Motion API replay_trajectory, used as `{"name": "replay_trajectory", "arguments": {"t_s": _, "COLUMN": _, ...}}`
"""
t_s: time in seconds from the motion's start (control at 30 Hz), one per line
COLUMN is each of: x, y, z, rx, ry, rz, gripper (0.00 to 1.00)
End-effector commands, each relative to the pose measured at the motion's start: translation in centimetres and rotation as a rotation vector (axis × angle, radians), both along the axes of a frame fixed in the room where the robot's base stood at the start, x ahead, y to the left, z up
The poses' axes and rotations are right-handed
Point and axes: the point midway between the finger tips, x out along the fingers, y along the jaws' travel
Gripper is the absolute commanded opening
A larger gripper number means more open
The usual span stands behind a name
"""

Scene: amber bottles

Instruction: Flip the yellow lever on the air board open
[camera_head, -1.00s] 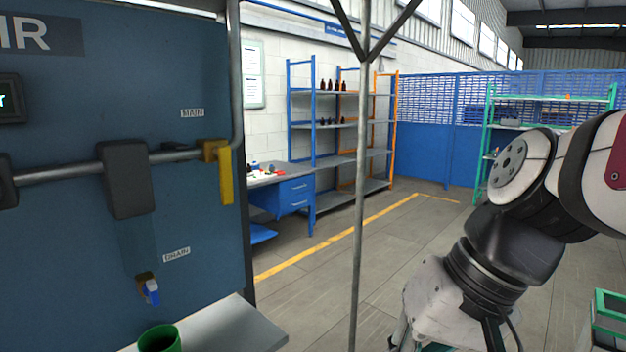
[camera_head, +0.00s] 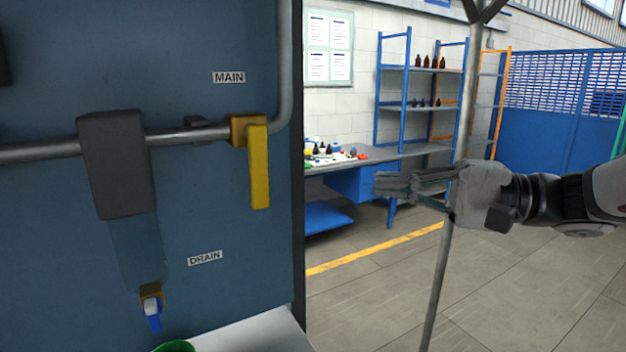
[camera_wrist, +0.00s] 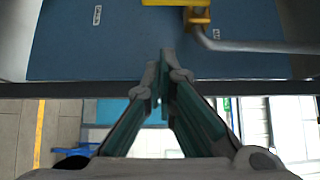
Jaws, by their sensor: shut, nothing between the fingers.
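The yellow lever (camera_head: 258,166) hangs straight down from its brass valve body (camera_head: 240,130) on the grey pipe, beside the MAIN label on the blue air board (camera_head: 210,40). My gripper (camera_head: 378,185) is shut and empty, to the right of the lever and past the board's right edge, pointing left. In the wrist view my gripper's fingers (camera_wrist: 165,52) are together near the middle. Part of the yellow valve or lever (camera_wrist: 178,3) shows at the top edge there, ahead of the fingertips and apart from them.
A thin grey post (camera_head: 440,270) stands by my gripper. A small blue-handled drain tap (camera_head: 153,318) and a green container (camera_head: 174,346) are low on the left. A grey filter block (camera_head: 117,165) is left of the lever. A workbench (camera_head: 345,165) with small items stands behind.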

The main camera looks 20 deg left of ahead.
Motion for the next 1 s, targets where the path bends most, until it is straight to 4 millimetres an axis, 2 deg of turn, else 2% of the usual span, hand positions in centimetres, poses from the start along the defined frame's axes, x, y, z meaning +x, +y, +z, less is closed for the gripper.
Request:
{"name": "replay_trajectory", "arguments": {"t_s": 0.27, "x": -0.1, "y": 0.1, "z": 0.0, "rx": -0.002, "ry": 0.001, "rz": 0.001, "gripper": 0.00}}
{"name": "replay_trajectory", "arguments": {"t_s": 0.43, "x": -0.2, "y": 1.3, "z": 0.0, "rx": -0.003, "ry": 0.001, "rz": 0.003, "gripper": 0.00}}
{"name": "replay_trajectory", "arguments": {"t_s": 0.9, "x": -1.0, "y": 10.1, "z": 0.1, "rx": -0.003, "ry": 0.002, "rz": 0.006, "gripper": 0.00}}
{"name": "replay_trajectory", "arguments": {"t_s": 1.0, "x": -2.2, "y": 11.1, "z": 0.2, "rx": -0.004, "ry": 0.002, "rz": 0.003, "gripper": 0.00}}
